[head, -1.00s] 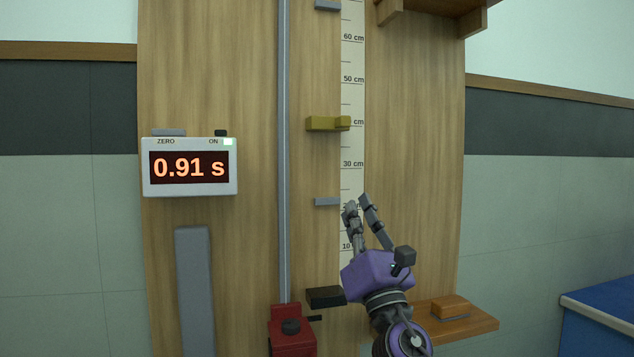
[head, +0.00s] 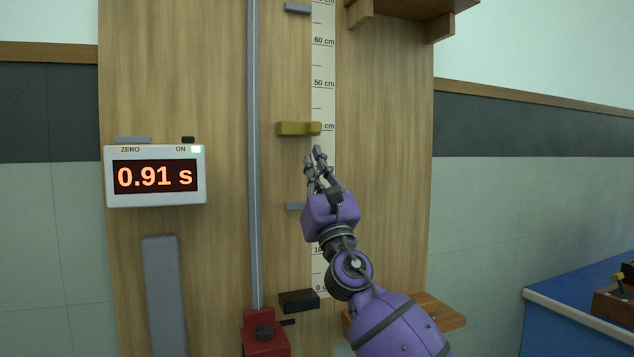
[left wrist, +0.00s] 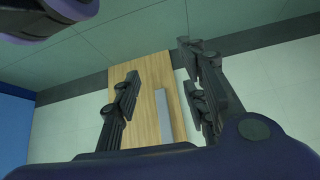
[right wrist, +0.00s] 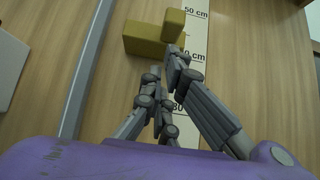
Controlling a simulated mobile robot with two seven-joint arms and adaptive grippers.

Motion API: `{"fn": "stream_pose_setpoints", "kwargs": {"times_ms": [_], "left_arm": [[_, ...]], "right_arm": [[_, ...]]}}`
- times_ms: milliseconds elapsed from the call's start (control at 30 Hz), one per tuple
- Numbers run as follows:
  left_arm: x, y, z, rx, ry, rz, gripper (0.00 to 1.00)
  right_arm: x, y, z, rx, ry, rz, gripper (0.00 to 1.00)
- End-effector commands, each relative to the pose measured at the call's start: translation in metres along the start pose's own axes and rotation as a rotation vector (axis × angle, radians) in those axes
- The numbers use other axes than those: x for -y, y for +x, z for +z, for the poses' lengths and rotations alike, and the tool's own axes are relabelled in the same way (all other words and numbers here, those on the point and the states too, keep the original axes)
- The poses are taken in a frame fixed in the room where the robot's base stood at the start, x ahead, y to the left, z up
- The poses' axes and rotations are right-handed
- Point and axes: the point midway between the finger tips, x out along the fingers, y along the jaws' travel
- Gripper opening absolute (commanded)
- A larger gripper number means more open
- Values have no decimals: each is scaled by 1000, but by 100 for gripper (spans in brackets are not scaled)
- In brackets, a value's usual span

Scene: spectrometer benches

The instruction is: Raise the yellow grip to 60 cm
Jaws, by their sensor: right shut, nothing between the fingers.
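The yellow grip (head: 298,129) sits on the wooden board beside the paper scale (head: 323,90), level with the mark between 30 and 50 cm; its digits are covered. It also shows in the right wrist view (right wrist: 150,40), just beyond the fingertips. My right gripper (head: 317,152) is shut and empty, pointing up just below the yellow grip; I cannot tell whether it touches. The same gripper shows in the right wrist view (right wrist: 166,64). My left gripper (left wrist: 165,75) shows only in the left wrist view, open and empty, its fingers wide apart.
A vertical metal rail (head: 254,150) runs left of the grip. A timer (head: 155,176) reads 0.91 s. A red block (head: 264,335) and black block (head: 299,301) are low down. A wooden shelf (head: 410,12) juts out upper right. A blue bench (head: 575,310) stands right.

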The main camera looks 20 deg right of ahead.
Motion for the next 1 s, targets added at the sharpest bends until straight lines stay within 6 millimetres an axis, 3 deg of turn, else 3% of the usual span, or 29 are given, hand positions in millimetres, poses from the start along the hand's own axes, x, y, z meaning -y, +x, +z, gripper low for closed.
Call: {"fn": "stream_pose_setpoints", "kwargs": {"times_ms": [133, 433, 633, 767, 1000], "left_arm": [[2, -6, -5, -7, 0, -4, 40], [3, -8, 10, 22, -1, -6, 40], [4, -10, 9, 22, -1, -7, 40], [5, -16, -5, 6, -1, -8, 40], [10, -42, -56, -60, -7, -16, 40]], "right_arm": [[0, 11, 12, 3, 1, -1, 0], [0, 12, 12, 0, 0, -1, 0], [0, 14, 15, 1, 0, -1, 0], [1, 25, 27, 3, 0, -2, 0], [1, 70, 79, 16, 1, -2, 0]]}}
